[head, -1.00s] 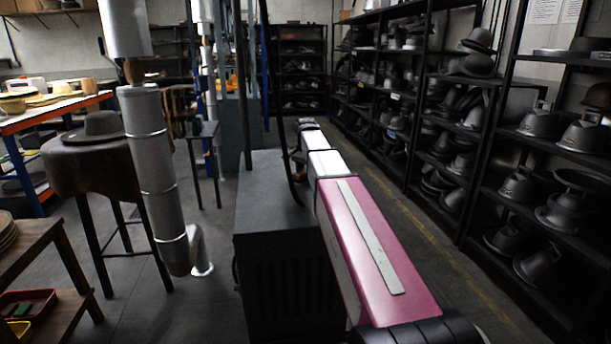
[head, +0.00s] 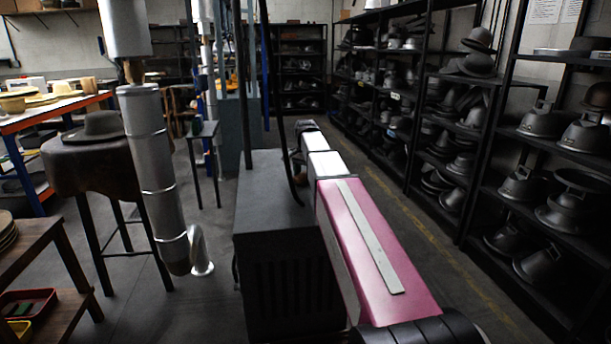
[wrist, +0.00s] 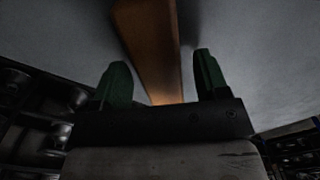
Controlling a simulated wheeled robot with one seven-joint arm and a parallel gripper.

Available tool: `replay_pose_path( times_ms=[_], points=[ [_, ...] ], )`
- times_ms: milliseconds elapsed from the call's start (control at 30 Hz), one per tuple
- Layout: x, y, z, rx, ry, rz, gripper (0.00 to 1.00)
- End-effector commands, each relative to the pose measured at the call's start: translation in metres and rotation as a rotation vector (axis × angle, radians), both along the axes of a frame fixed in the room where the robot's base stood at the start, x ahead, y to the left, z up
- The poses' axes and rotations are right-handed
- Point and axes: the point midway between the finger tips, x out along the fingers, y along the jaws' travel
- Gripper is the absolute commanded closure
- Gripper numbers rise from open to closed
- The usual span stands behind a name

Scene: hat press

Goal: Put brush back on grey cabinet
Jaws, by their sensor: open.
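The grey cabinet (head: 268,185) stands in the middle of the head view, with its flat top partly hidden by my pink and white arm. My gripper (wrist: 160,62) shows in the wrist view with its two green fingertips apart. The brush's bristles cannot be made out.
Tall black shelves (head: 455,125) full of metal hat forms line the right side. A silver pipe (head: 152,165) and a brown stand with a hat (head: 100,127) are on the left. A wooden bench (head: 40,250) is at the lower left. Floor is open between cabinet and shelves.

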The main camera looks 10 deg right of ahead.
Motion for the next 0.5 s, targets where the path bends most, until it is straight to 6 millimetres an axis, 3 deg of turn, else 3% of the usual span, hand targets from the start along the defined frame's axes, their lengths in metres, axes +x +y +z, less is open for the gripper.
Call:
replay_pose_path(
  times_ms=[500],
  points=[
    [0.001,0.000,0.089,0.000,-0.001,0.000,0.32]
  ],
)
